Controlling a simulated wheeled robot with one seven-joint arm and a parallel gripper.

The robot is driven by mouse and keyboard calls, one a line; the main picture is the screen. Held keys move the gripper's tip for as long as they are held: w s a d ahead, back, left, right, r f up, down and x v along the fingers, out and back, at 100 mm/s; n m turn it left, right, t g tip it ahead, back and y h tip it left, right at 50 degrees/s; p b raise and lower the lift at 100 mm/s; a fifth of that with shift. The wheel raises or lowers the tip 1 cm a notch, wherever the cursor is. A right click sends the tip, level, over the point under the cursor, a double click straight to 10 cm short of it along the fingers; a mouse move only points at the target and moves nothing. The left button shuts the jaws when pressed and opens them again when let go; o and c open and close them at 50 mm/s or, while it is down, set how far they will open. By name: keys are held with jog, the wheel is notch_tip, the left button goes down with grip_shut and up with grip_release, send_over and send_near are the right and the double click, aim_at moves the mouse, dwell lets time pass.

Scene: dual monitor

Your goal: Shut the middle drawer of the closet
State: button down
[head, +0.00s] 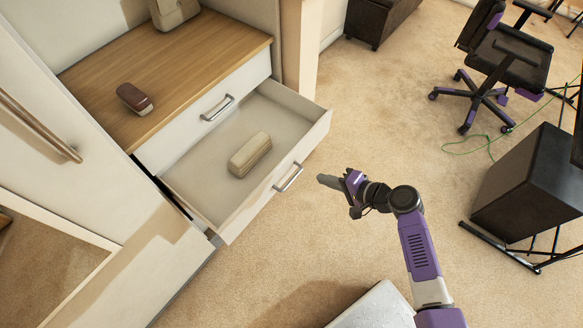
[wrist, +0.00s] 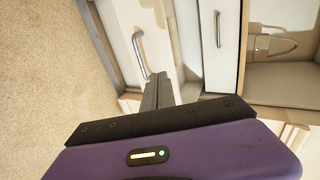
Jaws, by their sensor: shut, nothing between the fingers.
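The closet's middle drawer (head: 213,190) is pulled out in the head view, below a shut top drawer (head: 222,97). Its front has a metal handle (head: 288,178), which also shows in the wrist view (wrist: 139,54). A beige case (head: 250,155) lies inside the drawer. My gripper (head: 322,181) is shut and empty. It is in front of the drawer front, a little right of the handle in the head view, and appears apart from it. In the wrist view my fingers (wrist: 157,92) point toward the drawer front near the handle; the exact gap is hard to tell.
A wooden top (head: 165,70) above the drawers holds a dark red case (head: 134,98) and a beige bag (head: 173,12). A white door with a long handle (head: 40,127) stands at left. An office chair (head: 505,60) and a dark box (head: 530,185) are at right.

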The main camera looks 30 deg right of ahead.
send_near(284, 164)
notch_tip(284, 164, down, 3)
jog(key=w, duration=0.2)
jog(key=shift+w+a+f, duration=0.1)
jog(key=shift+w+a, duration=0.5)
jog(key=shift+w, duration=0.35)
jog(key=shift+w+a, duration=0.2)
jog(key=shift+w, duration=0.5)
